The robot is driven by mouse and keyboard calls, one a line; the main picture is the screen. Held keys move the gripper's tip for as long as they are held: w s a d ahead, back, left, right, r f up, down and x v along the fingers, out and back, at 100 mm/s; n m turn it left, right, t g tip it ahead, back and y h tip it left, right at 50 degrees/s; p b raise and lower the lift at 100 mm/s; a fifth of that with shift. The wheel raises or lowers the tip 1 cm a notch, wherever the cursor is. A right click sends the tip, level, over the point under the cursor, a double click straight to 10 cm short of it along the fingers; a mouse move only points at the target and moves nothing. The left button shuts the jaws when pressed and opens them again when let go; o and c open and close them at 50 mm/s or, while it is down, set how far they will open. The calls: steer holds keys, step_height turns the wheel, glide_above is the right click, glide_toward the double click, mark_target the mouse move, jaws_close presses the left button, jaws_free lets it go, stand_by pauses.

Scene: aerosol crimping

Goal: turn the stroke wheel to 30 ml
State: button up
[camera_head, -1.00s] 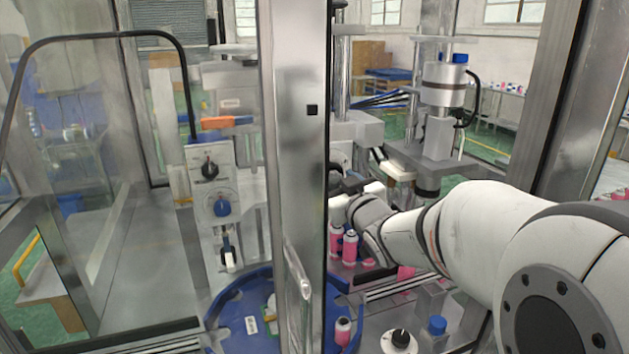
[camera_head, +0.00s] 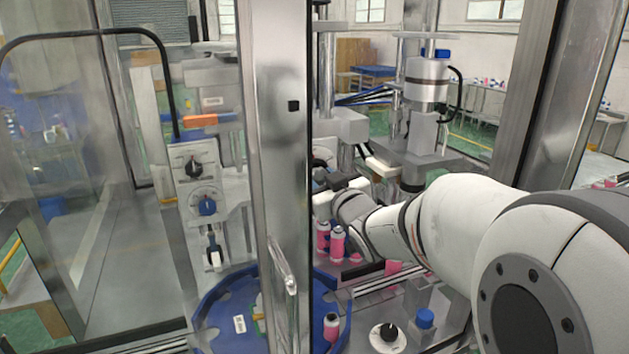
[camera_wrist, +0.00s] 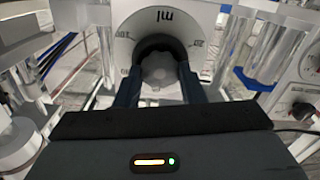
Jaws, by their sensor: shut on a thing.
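The stroke wheel (camera_wrist: 158,68) is a grey lobed knob at the top middle of the wrist view. Behind it is a white round dial plate (camera_wrist: 190,22) with black marks and "ml", seen upside down. Part of a white round plate (camera_head: 323,153) shows beside the door post in the head view. My gripper (camera_wrist: 161,77) is shut on the wheel, one dark finger on each side. A dark ring partly surrounds the knob. The dial numbers are hard to read, and no pointer is clear. In the head view, my arm and the door post hide most of this area.
A metal door post (camera_head: 283,180) stands close left of my arm. Pink cans (camera_head: 337,243) stand below my wrist. A blue round tray (camera_head: 222,318), a black knob (camera_head: 389,332) and a blue button (camera_head: 425,317) lie lower. Clear columns (camera_wrist: 272,48) flank the dial.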

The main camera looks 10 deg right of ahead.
steer(key=shift+f+n+b, duration=0.2)
steer(key=shift+n+b, duration=0.1)
steer(key=shift+b, duration=0.2)
steer(key=n+b, duration=0.2)
steer(key=b, duration=0.2)
steer(key=shift+f+n+b, duration=0.2)
steer(key=shift+n+b, duration=0.1)
steer(key=shift+n, duration=0.1)
steer(key=n+b, duration=0.4)
steer(key=b, duration=0.1)
steer(key=shift+r, duration=0.1)
steer(key=n+b, duration=0.3)
steer(key=n, duration=0.2)
steer(key=n+b, duration=0.3)
steer(key=n, duration=0.2)
steer(key=shift+r, duration=0.1)
steer(key=shift+n, duration=0.3)
steer(key=o, duration=1)
